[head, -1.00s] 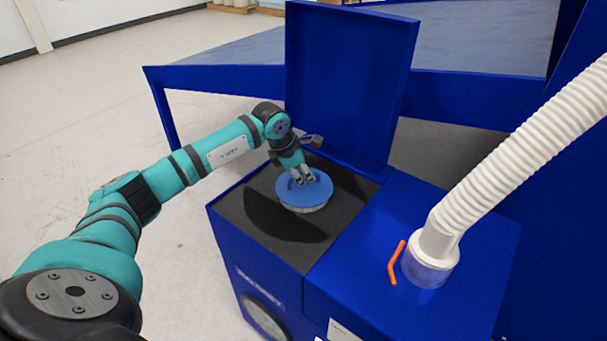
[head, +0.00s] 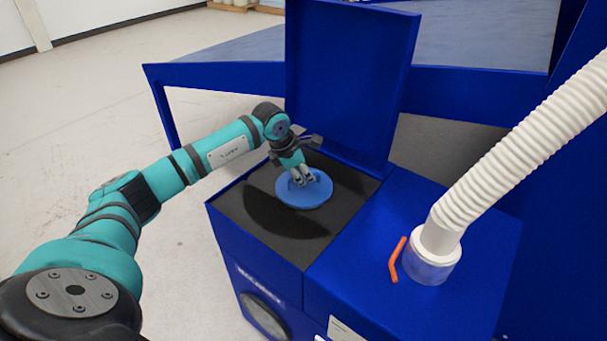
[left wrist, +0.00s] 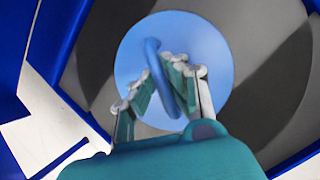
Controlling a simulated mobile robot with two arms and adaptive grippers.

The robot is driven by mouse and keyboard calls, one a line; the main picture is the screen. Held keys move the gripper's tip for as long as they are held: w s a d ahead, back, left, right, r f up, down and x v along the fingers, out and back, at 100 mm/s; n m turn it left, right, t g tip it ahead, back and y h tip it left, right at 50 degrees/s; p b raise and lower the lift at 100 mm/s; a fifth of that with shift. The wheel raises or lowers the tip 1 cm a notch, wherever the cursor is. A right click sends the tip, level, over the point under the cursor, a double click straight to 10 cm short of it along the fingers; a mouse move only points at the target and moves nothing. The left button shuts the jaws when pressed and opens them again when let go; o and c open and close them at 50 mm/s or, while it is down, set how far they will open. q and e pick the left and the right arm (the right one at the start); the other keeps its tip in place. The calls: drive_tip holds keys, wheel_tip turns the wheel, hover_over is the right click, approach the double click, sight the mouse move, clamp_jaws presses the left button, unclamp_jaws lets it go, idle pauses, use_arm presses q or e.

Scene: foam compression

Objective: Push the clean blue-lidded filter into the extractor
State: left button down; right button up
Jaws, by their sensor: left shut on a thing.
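The blue-lidded filter (head: 304,201) sits in the dark top of the blue extractor (head: 262,272). Only its round blue lid shows in the head view; the body below is hidden. My left gripper (head: 301,179) is over the lid, pointing down. In the left wrist view, the fingers of this gripper (left wrist: 158,82) are shut on the raised loop handle (left wrist: 153,55) across the lid (left wrist: 203,45). The lid looks roughly level with the dark surface around it. My right gripper is in neither view.
The extractor's blue cover (head: 348,85) stands open behind the filter. A white ribbed hose (head: 500,165) rises from the blue box at right, with an orange lever (head: 397,259) beside its base. A dark crescent (head: 275,217) lies left of the lid.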

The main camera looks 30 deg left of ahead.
use_arm(q)
drive_tip(key=shift+f+b, duration=0.25)
drive_tip(key=shift+b, duration=0.05)
idle(0.6)
drive_tip(key=c, duration=1.3)
unclamp_jaws()
drive_tip(key=shift+c, duration=0.2)
drive_tip(key=shift+f, duration=0.1)
drive_tip(key=v, duration=1.2)
drive_tip(key=shift+a, duration=0.1)
